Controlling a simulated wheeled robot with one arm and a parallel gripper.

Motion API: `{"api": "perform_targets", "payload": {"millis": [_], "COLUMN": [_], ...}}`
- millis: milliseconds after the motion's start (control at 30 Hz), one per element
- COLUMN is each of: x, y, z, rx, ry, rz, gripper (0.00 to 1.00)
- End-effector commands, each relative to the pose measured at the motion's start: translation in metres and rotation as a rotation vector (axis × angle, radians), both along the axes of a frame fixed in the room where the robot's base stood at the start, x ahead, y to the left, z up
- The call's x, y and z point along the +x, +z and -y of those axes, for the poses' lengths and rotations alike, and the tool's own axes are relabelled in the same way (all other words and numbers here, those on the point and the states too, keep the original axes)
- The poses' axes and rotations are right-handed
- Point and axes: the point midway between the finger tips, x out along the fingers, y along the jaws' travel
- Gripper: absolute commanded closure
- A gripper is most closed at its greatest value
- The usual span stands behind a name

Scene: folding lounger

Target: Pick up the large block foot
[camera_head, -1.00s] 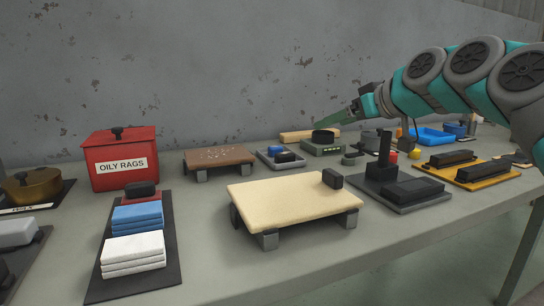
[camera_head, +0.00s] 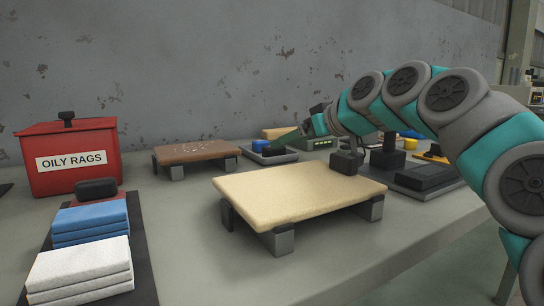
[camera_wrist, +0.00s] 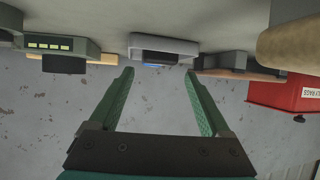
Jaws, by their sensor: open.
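I cannot tell for sure which piece is the large block foot. A dark block (camera_head: 346,161) sits at the far right edge of the cream padded board (camera_head: 285,195). Grey block feet are under that board, one at the front corner (camera_head: 281,241) and one at the right (camera_head: 377,208). My gripper (camera_head: 283,139) is open and empty, above the back of the bench, beyond the board and apart from these blocks. In the wrist view its two green fingers (camera_wrist: 160,73) are spread with nothing between them, and the cream board (camera_wrist: 293,45) shows at the upper right.
A small grey tray (camera_head: 268,154) with blue and black pieces lies below my gripper. A brown board (camera_head: 195,152) and the red rag box (camera_head: 70,158) stand left. Folded cloths (camera_head: 82,262) lie front left. A dark plate (camera_head: 425,181) is right.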

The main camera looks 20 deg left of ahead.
Motion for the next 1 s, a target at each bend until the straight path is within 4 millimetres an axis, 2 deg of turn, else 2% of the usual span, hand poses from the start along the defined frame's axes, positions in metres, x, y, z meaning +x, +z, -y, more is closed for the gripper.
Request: {"api": "perform_targets", "payload": {"millis": [500,733,767,1000], "x": [0.025,0.027,0.027,0.027], "y": [-0.028,-0.028,-0.028,-0.028], "z": [-0.043,-0.044,-0.044,-0.045], "rx": [-0.002,0.0,0.0,-0.001], "ry": [0.001,0.0,0.0,0.0], "rz": [-0.001,0.0,0.0,0.0], "gripper": [0.19,0.19,0.2,0.47]}}
